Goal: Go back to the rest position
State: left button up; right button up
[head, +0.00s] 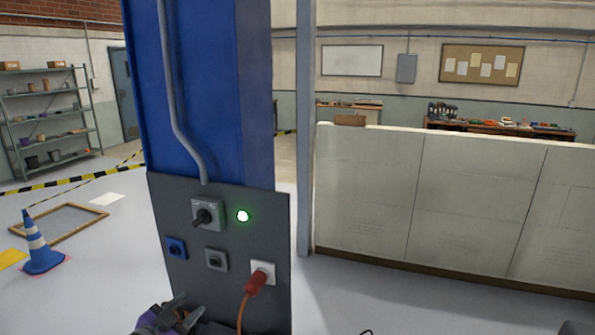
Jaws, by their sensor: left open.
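My left gripper (189,306) is at the bottom edge of the head view, low in front of the dark control panel (225,281). Its fingers are apart and I see nothing between them. A red plug (256,283) sits in the white socket (263,268), with an orange cable hanging down. I do not see my right gripper's fingers.
A pale low wall (460,205) stands to the right behind a grey post (305,130). On the left are a blue cone (40,244), a wooden frame (101,212) on the floor and a shelf rack (49,119). The floor between the panel and the wall is clear.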

pick_arm(q)
jog(key=s+d+f+n+g, duration=0.2)
jog(key=d+f, duration=0.1)
jog(key=f, duration=0.6)
jog(key=s+d+f+n+g+y, duration=0.1)
jog(key=s+d+f+n+g, duration=0.15)
jog(key=f, duration=0.65)
jog(key=s+d+f+n+g, duration=0.2)
jog(key=d+f, duration=0.1)
jog(key=f, duration=0.6)
jog(key=s+d+f+n+g, duration=0.2)
jog(key=s+d+f+g, duration=0.1)
jog(key=s+f, duration=0.4)
jog(key=s+d+f+n+g, duration=0.2)
jog(key=s+d+f+g, duration=0.2)
jog(key=s+f, duration=0.4)
jog(key=s+g, duration=0.1)
jog(key=s, duration=0.5)
jog(key=shift+d+n, duration=0.2)
jog(key=shift+n, duration=0.15)
jog(key=shift+s, duration=0.1)
